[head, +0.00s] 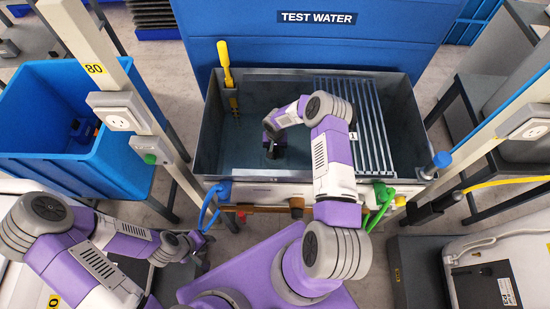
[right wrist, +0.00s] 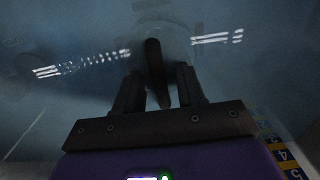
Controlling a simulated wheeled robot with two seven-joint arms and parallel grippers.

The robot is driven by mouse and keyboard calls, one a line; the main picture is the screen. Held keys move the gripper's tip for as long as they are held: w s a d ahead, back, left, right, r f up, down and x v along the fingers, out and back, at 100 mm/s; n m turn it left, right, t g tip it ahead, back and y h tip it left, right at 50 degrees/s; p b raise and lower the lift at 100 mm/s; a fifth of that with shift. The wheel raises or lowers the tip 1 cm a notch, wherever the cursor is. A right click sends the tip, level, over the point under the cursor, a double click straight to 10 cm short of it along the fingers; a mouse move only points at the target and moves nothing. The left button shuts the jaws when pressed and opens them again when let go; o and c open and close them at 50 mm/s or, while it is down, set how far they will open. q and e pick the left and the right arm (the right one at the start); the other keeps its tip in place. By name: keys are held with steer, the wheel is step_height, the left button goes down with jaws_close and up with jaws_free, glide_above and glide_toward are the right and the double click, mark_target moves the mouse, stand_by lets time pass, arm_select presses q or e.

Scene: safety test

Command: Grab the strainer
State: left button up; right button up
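In the right wrist view, a dark handle-like bar (right wrist: 156,72) lies between the two fingers of my right gripper (right wrist: 158,88). Gaps show on both sides of the bar, so the fingers look open around it. A pale rounded shape, blurred by water, lies beyond it; it may be the strainer, but I cannot tell surely. In the head view, my right gripper (head: 272,150) points down into the grey water tank (head: 214,135), and its arm hides what is under it. My left gripper (head: 203,253) is outside the tank at the lower left; its fingers are too small to read.
A yellow-handled tool (head: 225,65) hangs at the tank's back left wall. A metal rack of bars (head: 372,125) covers the tank's right side. A blue bin (head: 40,165) stands left, beside a post with sockets.

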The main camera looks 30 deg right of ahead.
jaws_close()
steer(key=shift+r, duration=0.2)
stand_by(0.3)
